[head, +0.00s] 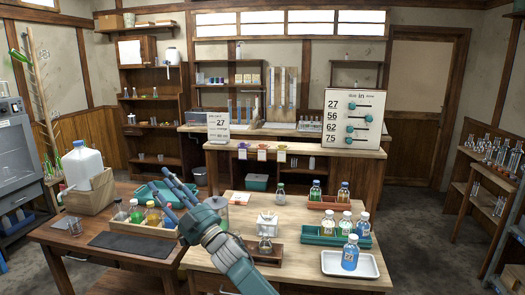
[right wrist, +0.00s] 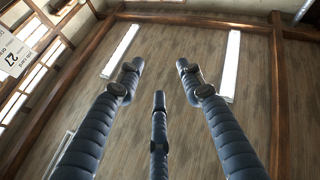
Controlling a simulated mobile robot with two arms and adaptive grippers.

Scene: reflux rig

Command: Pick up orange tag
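The others look purple (head: 242,147) and red (head: 263,147). My right gripper (head: 162,184) is raised over the near tables, well short of that counter. My left gripper is out of view.
The near table (head: 215,258) holds a white tray (head: 338,272) with a blue bottle, a green rack (head: 315,237) and a red-brown rack (head: 322,203) of bottles. A side table holds a bottle crate (head: 150,228) and a white jug (head: 84,165). Floor shows between near table and counter.

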